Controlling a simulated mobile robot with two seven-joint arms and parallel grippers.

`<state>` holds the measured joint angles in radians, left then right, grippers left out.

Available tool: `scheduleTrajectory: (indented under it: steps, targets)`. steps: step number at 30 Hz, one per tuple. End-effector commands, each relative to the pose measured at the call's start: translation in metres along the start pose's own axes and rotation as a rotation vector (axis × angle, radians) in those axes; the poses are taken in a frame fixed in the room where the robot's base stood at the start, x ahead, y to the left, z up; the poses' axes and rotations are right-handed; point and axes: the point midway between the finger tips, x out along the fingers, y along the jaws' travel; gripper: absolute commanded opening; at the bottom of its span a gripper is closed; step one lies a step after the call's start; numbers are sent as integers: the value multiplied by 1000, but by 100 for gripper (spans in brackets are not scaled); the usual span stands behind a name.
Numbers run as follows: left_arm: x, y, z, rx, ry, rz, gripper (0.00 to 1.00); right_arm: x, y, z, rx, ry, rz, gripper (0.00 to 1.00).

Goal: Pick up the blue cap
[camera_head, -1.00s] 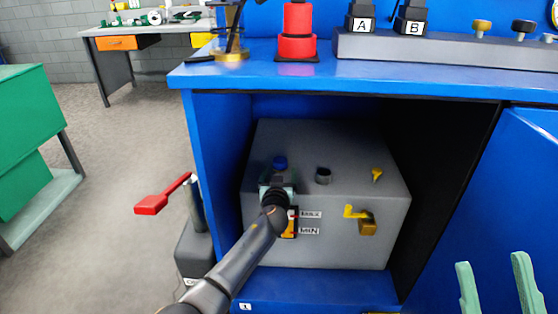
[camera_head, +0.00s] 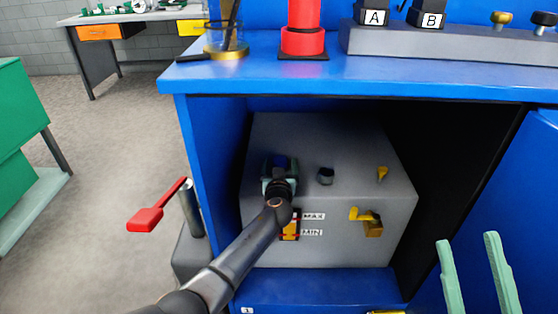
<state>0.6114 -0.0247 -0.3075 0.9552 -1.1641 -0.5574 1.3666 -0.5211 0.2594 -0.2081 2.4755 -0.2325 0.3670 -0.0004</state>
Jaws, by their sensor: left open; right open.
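The blue cap (camera_head: 281,160) sits on top of a grey box (camera_head: 345,150) inside the blue cabinet. My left gripper (camera_head: 280,166) is at the cap, with its pale green fingers on either side of it. The gripper and wrist hide part of the cap, and I cannot tell whether the fingers touch it. My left gripper is open. My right gripper (camera_head: 477,270) is open and empty at the lower right, in front of the blue cabinet door.
A black knob (camera_head: 325,176) and a small yellow valve (camera_head: 382,173) stand on the box top; a brass tap (camera_head: 370,222) is on its front. The cabinet's left wall (camera_head: 212,160) is close to my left arm. A red lever (camera_head: 158,208) stands outside.

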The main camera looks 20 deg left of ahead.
Motion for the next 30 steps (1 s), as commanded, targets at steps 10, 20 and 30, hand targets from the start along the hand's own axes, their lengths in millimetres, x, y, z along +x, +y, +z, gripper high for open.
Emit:
scheduleTrajectory:
  steps: [10,20,30]
  targets:
    - [0,0,0,0,0,0,59,0,0,-1,-1,3,-2,50]
    - [0,0,0,0,0,0,22,0,0,-2,-2,5,-4,50]
    - [0,0,0,0,0,0,3,0,0,-2,-2,7,-4,50]
